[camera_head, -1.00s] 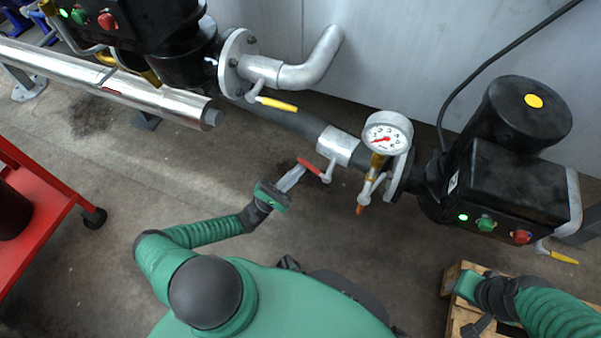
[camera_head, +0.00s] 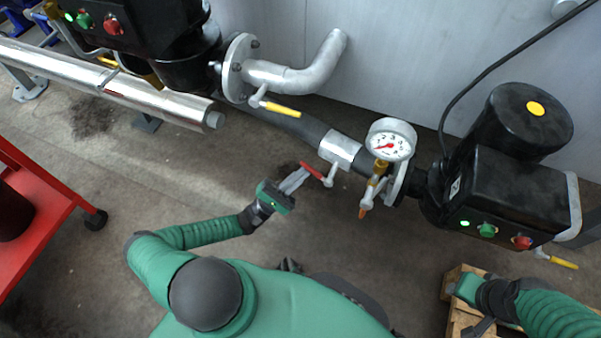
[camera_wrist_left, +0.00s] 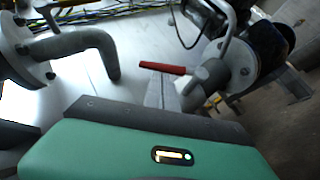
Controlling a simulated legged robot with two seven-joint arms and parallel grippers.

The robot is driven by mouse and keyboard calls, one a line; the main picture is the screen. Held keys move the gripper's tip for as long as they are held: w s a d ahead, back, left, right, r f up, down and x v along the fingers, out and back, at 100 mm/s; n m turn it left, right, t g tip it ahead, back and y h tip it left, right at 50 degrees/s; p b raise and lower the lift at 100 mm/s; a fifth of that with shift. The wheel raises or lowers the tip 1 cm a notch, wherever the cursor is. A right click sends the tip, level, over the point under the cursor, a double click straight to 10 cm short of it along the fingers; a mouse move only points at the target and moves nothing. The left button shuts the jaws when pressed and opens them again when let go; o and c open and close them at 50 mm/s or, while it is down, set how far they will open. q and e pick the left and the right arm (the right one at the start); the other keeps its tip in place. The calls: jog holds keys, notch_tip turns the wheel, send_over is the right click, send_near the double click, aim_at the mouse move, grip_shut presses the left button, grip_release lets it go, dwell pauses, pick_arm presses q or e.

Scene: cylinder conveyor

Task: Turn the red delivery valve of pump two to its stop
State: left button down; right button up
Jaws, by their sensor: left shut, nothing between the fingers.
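The red-handled valve (camera_head: 314,173) sits on the pipe left of the right-hand pump (camera_head: 510,185). Its lever points up and left, out from the pipe's near side. It also shows in the left wrist view (camera_wrist_left: 161,68), just beyond my green hand. My left gripper (camera_head: 303,174) is shut and empty. Its grey fingertips are right at the free end of the red lever; I cannot tell if they touch it. My right gripper (camera_head: 466,288) is low at the right, by a wooden pallet, far from the valve; its fingers are not clear.
A pressure gauge (camera_head: 390,140) with an orange-tipped lever (camera_head: 364,205) stands right of the valve. A yellow lever (camera_head: 282,110) is on the left pump's pipe. A red cart (camera_head: 45,195) is at the left. The wooden pallet (camera_head: 456,300) is lower right. Floor around my left arm is clear.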

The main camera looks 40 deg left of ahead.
pick_arm(q)
jog(key=d+r+m+g+p, duration=0.3)
jog(key=r+m+g+p, duration=0.2)
jog(key=p, duration=1.5)
jog(key=shift+w+d+r+m+g, duration=0.35)
jog(key=shift+w+r+m+g, duration=0.1)
jog(key=shift+m+g, duration=1.5)
